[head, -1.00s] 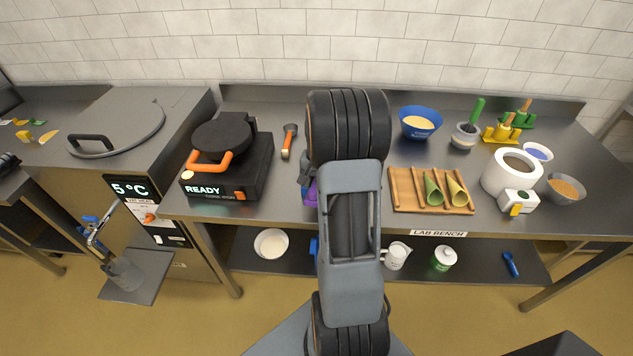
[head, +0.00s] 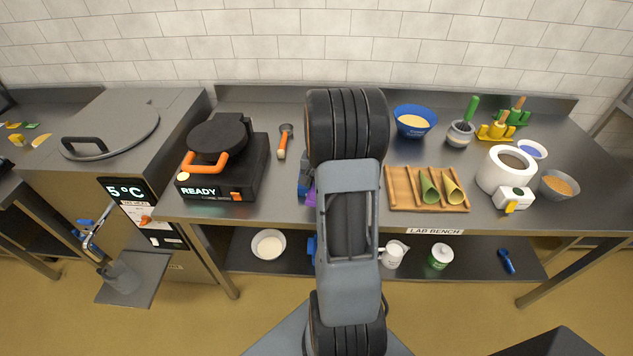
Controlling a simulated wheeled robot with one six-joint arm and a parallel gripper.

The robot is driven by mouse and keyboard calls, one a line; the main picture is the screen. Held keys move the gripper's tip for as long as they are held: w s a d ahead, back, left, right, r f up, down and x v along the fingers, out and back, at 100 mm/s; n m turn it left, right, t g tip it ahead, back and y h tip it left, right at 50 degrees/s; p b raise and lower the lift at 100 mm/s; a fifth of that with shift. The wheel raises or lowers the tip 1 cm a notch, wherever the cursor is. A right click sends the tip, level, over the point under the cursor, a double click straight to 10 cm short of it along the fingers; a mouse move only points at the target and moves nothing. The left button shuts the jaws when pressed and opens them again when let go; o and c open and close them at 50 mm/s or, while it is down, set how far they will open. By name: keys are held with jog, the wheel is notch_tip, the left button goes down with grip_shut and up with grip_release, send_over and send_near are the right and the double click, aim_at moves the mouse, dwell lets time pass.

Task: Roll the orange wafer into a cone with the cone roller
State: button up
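I do not see an orange wafer. The waffle iron (head: 222,162) stands on the bench left of my arm, its dark round lid down and its orange handle towards me; its display reads READY. A yellow stand with a wooden handle (head: 496,131) and a green one (head: 513,115) at the back right may be cone rollers; I cannot tell. My gripper is hidden behind my own arm, which covers the middle of the bench. A small blue and purple shape shows at the arm's left edge; I cannot tell what it is.
An orange-handled tool (head: 282,147) lies beside the iron. A blue bowl (head: 414,121), a white pot (head: 499,175) and a grey bowl (head: 559,187) stand to the right.

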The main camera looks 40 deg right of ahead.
jog(key=shift+s+d, duration=0.3)
jog(key=shift+d, duration=0.05)
dwell(0.5)
jog(key=shift+r, duration=0.25)
dwell(0.3)
jog(key=shift+r+p, duration=0.4)
jog(key=shift+p, duration=0.1)
jog(key=s+a+p, duration=0.1)
jog(key=s+a, duration=1.1)
jog(key=shift+r, duration=0.45)
dwell(0.4)
jog(key=shift+s+d, duration=0.1)
notch_tip(320, 180, up, 6)
jog(key=p, duration=0.5)
jog(key=shift+p, duration=0.35)
dwell(0.4)
